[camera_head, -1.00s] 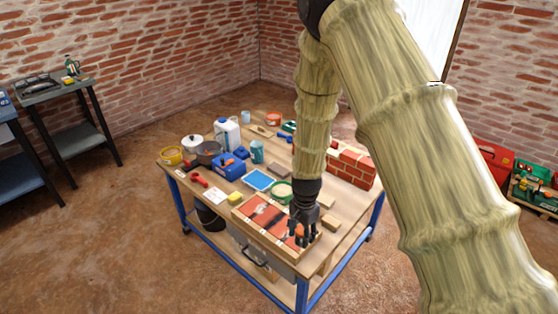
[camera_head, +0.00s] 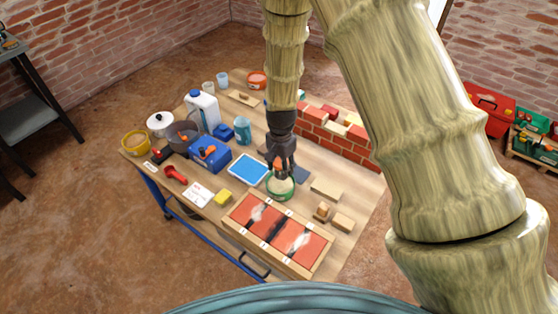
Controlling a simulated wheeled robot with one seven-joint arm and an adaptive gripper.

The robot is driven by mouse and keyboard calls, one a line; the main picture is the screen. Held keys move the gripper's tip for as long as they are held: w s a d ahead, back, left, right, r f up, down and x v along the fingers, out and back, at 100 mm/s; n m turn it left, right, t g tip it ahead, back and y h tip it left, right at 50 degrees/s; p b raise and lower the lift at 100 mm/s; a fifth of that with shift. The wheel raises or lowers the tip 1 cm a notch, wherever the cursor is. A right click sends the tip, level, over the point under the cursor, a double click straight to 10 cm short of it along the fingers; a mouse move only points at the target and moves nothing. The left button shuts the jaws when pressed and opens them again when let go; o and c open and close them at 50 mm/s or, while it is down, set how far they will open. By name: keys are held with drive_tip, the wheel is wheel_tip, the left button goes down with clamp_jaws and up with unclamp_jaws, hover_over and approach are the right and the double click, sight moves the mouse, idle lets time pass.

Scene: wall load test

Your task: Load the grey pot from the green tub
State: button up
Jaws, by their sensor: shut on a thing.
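The green tub (camera_head: 280,194) is a round green-rimmed container with pale contents, on the workbench behind the red-panelled tray. The grey pot (camera_head: 177,143) stands at the bench's left back, between a yellow tub and a blue box; its inside is dark and hard to make out. My gripper (camera_head: 281,172) points down directly over the green tub, its fingertips at or just above the contents. It is shut on a small orange thing (camera_head: 278,163), mostly hidden by the fingers. I cannot tell whether the held thing touches the contents.
A low brick wall (camera_head: 335,135) stands behind and right of my gripper. The wooden tray (camera_head: 277,233) with red panels lies in front. A blue tablet-like panel (camera_head: 249,168), yellow sponge (camera_head: 223,198) and white jug (camera_head: 203,109) are to the left. Wooden blocks (camera_head: 326,188) lie right.

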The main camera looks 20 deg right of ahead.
drive_tip(key=shift+s+f, duration=0.15)
drive_tip(key=shift+s, duration=0.1)
drive_tip(key=shift+f+b, duration=0.3)
drive_tip(key=shift+b, duration=0.2)
drive_tip(key=shift+w+f+b, duration=0.2)
drive_tip(key=shift+f+b, duration=0.15)
drive_tip(key=shift+f, duration=0.25)
drive_tip(key=shift+w+f+b, duration=0.15)
drive_tip(key=shift+f+b, duration=0.2)
drive_tip(key=shift+f, duration=0.2)
drive_tip(key=shift+s+f+b, duration=0.25)
drive_tip(key=shift+f+b, duration=0.55)
drive_tip(key=shift+b, duration=0.1)
drive_tip(key=shift+w+f, duration=0.1)
drive_tip(key=shift+f, duration=0.3)
drive_tip(key=shift+f, duration=0.5)
idle(0.8)
